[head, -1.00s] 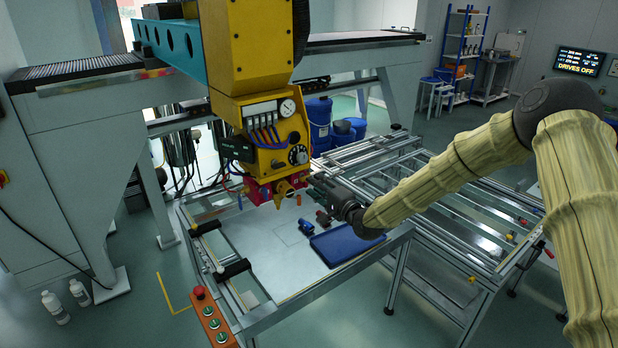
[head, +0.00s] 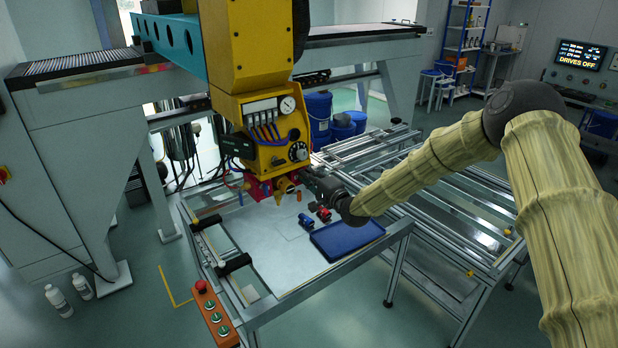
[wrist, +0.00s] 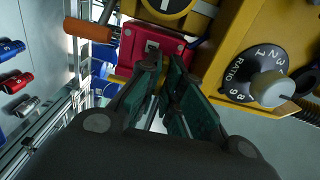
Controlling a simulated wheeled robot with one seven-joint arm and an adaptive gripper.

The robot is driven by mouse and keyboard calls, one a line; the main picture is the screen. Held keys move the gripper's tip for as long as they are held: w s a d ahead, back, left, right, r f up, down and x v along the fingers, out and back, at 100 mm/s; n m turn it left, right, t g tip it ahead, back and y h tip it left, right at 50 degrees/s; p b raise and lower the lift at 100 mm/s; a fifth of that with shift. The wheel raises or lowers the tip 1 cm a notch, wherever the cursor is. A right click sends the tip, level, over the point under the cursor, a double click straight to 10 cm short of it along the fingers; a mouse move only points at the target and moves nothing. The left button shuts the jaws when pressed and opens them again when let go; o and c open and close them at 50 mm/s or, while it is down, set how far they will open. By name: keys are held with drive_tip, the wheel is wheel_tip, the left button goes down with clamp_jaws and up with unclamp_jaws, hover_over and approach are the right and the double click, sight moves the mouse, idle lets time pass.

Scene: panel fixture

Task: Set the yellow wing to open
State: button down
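The yellow wing (head: 285,186) is a small yellow piece low on the front of the yellow machine head, beside red-pink blocks. My gripper (head: 309,179) is just to its right, close to the machine head; the head view does not show whether they touch. In the wrist view my gripper (wrist: 163,62) points at a red block (wrist: 150,44), with a narrow gap between the two fingertips and nothing clearly held. The fingers cover the area below the red block, so I cannot make out the wing there.
A ratio dial (wrist: 267,87) sits right of my fingers. An orange-tipped rod (wrist: 88,30) sticks out at left. Below are a white table plate (head: 262,240), a blue tray (head: 347,247), and small blue (head: 305,222) and red (head: 323,214) parts.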

drive_tip(key=shift+f+n+b, duration=0.15)
drive_tip(key=shift+n+b, duration=0.25)
drive_tip(key=shift+b, duration=0.35)
drive_tip(key=n+b, duration=1.7)
idle(0.4)
drive_tip(key=c, duration=1.6)
unclamp_jaws()
